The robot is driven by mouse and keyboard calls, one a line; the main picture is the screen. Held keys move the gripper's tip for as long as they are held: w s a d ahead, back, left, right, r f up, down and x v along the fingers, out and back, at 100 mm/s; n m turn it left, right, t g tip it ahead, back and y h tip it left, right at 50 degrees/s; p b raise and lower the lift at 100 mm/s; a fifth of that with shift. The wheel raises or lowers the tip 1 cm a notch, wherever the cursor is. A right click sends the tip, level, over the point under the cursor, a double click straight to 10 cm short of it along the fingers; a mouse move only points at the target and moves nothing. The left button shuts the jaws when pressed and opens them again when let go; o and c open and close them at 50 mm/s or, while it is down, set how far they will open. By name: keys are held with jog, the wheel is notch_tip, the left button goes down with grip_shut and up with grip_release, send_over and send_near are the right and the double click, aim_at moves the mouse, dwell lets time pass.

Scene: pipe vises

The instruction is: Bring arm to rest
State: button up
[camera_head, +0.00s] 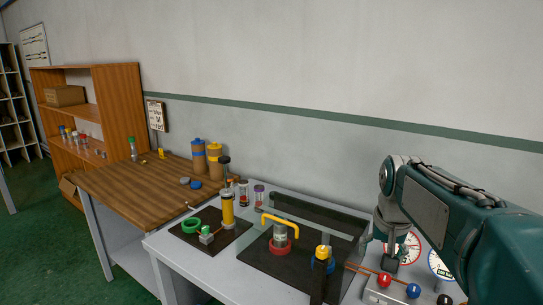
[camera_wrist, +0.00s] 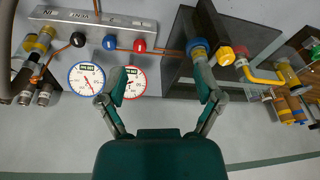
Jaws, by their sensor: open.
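My gripper (camera_wrist: 161,84) is open and empty in the wrist view, its two fingers spread apart over the grey bench top. That view is turned so the wall lies at the bottom. A red-rimmed gauge (camera_wrist: 132,81) shows next to the left fingertip, with a blue-rimmed gauge (camera_wrist: 86,79) further left. A blue fitting (camera_wrist: 199,47) lies just above the right fingertip. In the head view my teal arm fills the right side, folded at its elbow. My gripper (camera_head: 391,258) hangs below it above the bench, partly hidden against the red-rimmed gauge (camera_head: 407,246).
A panel (camera_head: 385,295) with coloured knobs stands at the front right. A black plate (camera_head: 262,252) bears a yellow bent pipe (camera_head: 281,222) and blue fitting. A smaller plate (camera_head: 190,235) holds a green ring and yellow cylinder. A wooden table (camera_head: 130,185) and shelf stand left; the wall is behind.

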jog(key=s+a+f+n+t, duration=0.1)
jog(key=s+a+f+n, duration=0.1)
jog(key=s, duration=0.8)
jog(key=s+a+f+n+t, duration=0.1)
jog(key=s+a+f+t, duration=0.1)
jog(key=s, duration=0.7)
jog(key=a+f, duration=0.1)
jog(key=a, duration=0.1)
jog(key=shift+s+a+f+n, duration=0.25)
jog(key=shift+s+a+n, duration=0.05)
jog(key=shift+s+n, duration=0.1)
jog(key=shift+c, duration=0.4)
